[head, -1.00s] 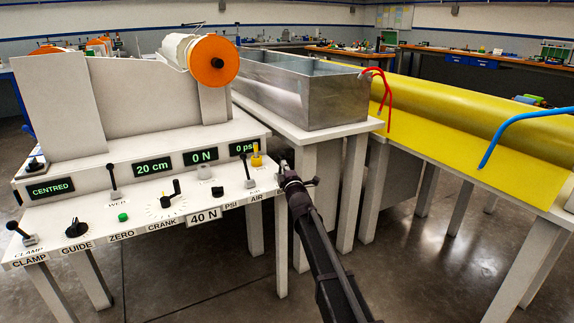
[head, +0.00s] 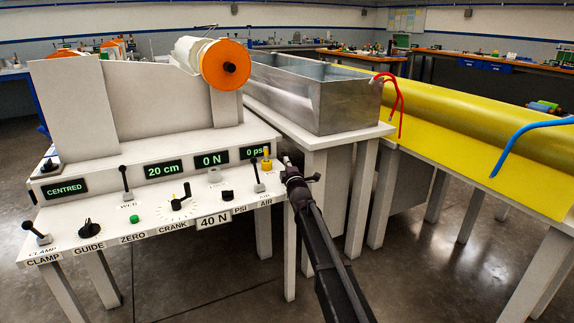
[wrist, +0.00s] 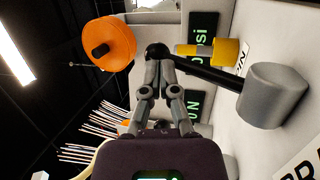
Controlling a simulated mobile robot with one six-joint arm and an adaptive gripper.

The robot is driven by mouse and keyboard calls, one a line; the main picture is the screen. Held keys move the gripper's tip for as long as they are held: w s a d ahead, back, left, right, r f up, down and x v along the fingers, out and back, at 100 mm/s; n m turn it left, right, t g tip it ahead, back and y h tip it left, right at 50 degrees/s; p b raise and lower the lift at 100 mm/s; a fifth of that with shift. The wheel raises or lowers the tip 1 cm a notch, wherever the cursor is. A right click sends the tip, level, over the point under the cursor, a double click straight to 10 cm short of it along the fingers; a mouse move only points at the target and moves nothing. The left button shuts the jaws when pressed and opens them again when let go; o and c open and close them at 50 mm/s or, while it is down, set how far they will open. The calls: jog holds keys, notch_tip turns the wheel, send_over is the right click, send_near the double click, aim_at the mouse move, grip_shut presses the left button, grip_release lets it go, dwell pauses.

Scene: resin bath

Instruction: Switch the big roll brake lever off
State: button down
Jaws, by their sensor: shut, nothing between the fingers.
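In the wrist view a black lever (wrist: 205,72) runs from a grey round base (wrist: 272,95) to a black ball knob (wrist: 157,51). A partly cut-off label starting "BR" lies below its base, so I take it as the brake lever. My gripper (wrist: 160,62) is shut and empty, its fingertips right at the knob; whether they touch it I cannot tell. In the head view my gripper (head: 287,161) is at the right end of the white console (head: 160,222), and the brake lever and its label are hidden behind it.
A yellow knob (head: 267,160) and the AIR lever (head: 257,176) stand close left of my gripper. An orange-ended roll (head: 224,66) is above the console. A metal bath (head: 320,100) and a yellow-covered table (head: 470,150) stand to the right. Floor is clear in front.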

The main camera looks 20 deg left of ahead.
jog(key=shift+w+a, duration=0.15)
dwell(0.4)
jog(key=s+d+r+p, duration=0.6)
jog(key=s+r+p, duration=0.1)
jog(key=s, duration=0.3)
jog(key=shift+s, duration=0.35)
jog(key=shift+d+f, duration=0.1)
jog(key=shift+d, duration=0.1)
dwell(0.3)
